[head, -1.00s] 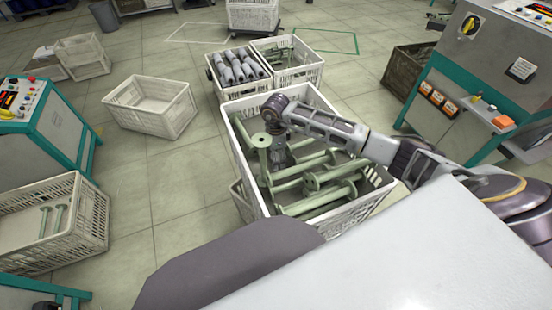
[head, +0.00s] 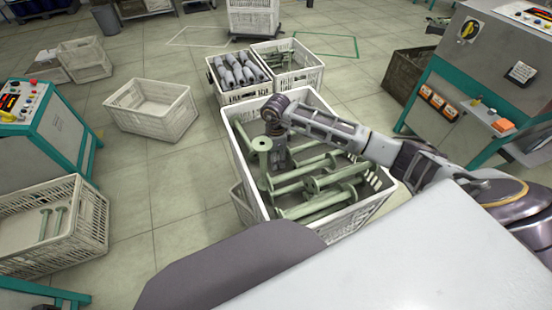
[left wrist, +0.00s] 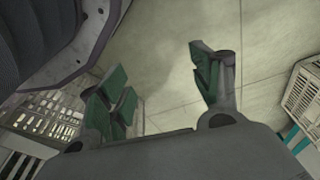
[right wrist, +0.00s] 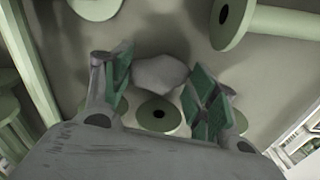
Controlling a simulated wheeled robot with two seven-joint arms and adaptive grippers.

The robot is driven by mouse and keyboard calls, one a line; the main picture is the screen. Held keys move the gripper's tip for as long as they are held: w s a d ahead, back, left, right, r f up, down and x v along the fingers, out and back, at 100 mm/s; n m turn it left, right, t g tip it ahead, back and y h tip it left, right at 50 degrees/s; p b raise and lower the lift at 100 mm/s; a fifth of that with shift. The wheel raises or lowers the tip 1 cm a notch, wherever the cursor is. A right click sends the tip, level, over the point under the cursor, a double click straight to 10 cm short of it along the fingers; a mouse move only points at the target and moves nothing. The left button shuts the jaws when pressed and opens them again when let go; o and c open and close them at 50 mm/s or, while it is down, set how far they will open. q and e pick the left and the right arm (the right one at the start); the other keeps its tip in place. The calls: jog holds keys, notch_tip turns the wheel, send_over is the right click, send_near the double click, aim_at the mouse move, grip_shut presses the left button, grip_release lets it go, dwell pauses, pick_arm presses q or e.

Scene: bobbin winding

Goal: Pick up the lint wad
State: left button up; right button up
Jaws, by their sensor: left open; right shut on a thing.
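The lint wad (right wrist: 160,74) is a pale grey, lumpy piece in the right wrist view. It sits between the green-padded fingers of my right gripper (right wrist: 160,82), which is shut on it. In the head view the right gripper (head: 278,156) points down inside the large white crate (head: 238,165), among green bobbins (head: 335,200); the wad is hidden there. My left gripper (left wrist: 160,85) is open and empty in the left wrist view, over bare floor. It is not visible in the head view.
An upright bobbin (head: 263,146) stands close beside the right gripper. Bobbin flanges (right wrist: 158,116) lie near the wad. A crate of grey bobbins (head: 238,70) and a part-filled crate (head: 300,65) stand behind. An empty crate (head: 150,105) is at left, with clear floor around it.

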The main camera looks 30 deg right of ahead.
notch_tip(320, 180, up, 7)
jog(key=shift+r+p, duration=0.15)
jog(key=shift+p, duration=0.25)
pick_arm(q)
jog(key=shift+s+a+f, duration=0.15)
jog(key=shift+a+f, duration=0.05)
jog(key=shift+f, duration=0.35)
jog(key=shift+s+a+f, duration=0.15)
jog(key=shift+a+f, duration=0.1)
jog(key=shift+f, duration=0.3)
jog(key=shift+s+a+f, duration=0.15)
jog(key=shift+a+f, duration=0.05)
jog(key=shift+f, duration=0.35)
pick_arm(e)
jog(key=shift+r, duration=0.8)
